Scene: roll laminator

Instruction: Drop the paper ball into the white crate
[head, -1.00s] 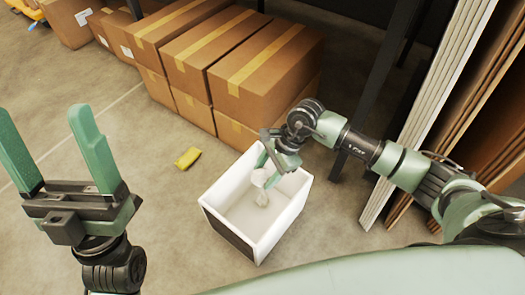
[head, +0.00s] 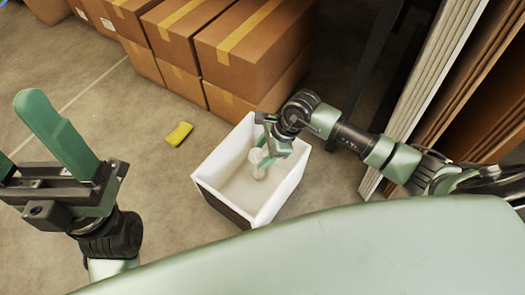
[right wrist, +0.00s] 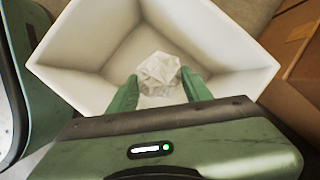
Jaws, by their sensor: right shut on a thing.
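The white crate (head: 281,187) stands open on the floor in the middle of the head view. It also fills much of the right wrist view (right wrist: 84,42). The crumpled white paper ball (head: 257,156) is between my right gripper's fingers, over the crate's opening; it shows clearly in the right wrist view (right wrist: 157,70). My right gripper (head: 263,153) points down at the crate and is shut on the ball. Its fingers partly hide the ball in the head view. My left gripper (head: 22,135) is open and empty at the left edge, away from the crate.
Stacked brown cardboard boxes (head: 255,50) stand just behind the crate. A small yellow object (head: 179,133) lies on the floor left of it. Pale upright panels (head: 440,75) lean at the right, near my right arm. The floor left of the crate is mostly clear.

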